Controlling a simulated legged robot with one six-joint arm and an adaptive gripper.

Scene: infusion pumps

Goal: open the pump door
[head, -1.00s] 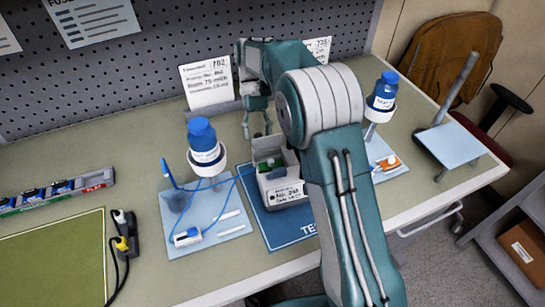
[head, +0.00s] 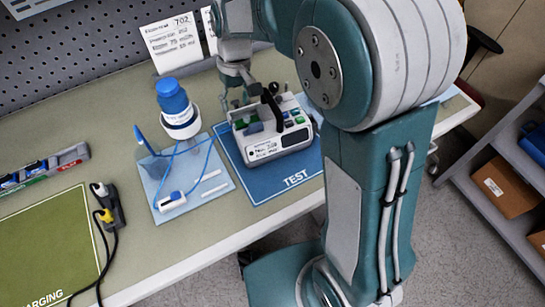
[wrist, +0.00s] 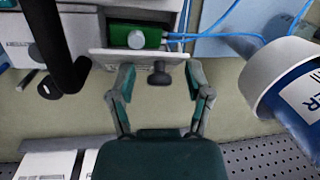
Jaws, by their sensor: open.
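The infusion pump (head: 264,150) is a white box with a label, buttons, green parts and a black carry handle (head: 271,105). It stands on the blue TEST mat (head: 300,180). In the wrist view, a pale panel, seemingly the pump door (wrist: 110,56), has a dark knob (wrist: 159,76) sticking out from it. A green part (wrist: 134,38) shows in the pump behind the panel. My gripper (head: 238,95) is open at the pump's far left side. In the wrist view its fingertips (wrist: 160,72) stand either side of the knob. I cannot tell whether they touch it.
A blue-capped bottle (head: 177,105) in a white ring stands left of the pump. Blue tubing (head: 212,160) runs from there over a light blue tray (head: 220,188). The black carry handle (wrist: 60,50) is close to my gripper's left. Pegboard (head: 60,60) and cards stand behind.

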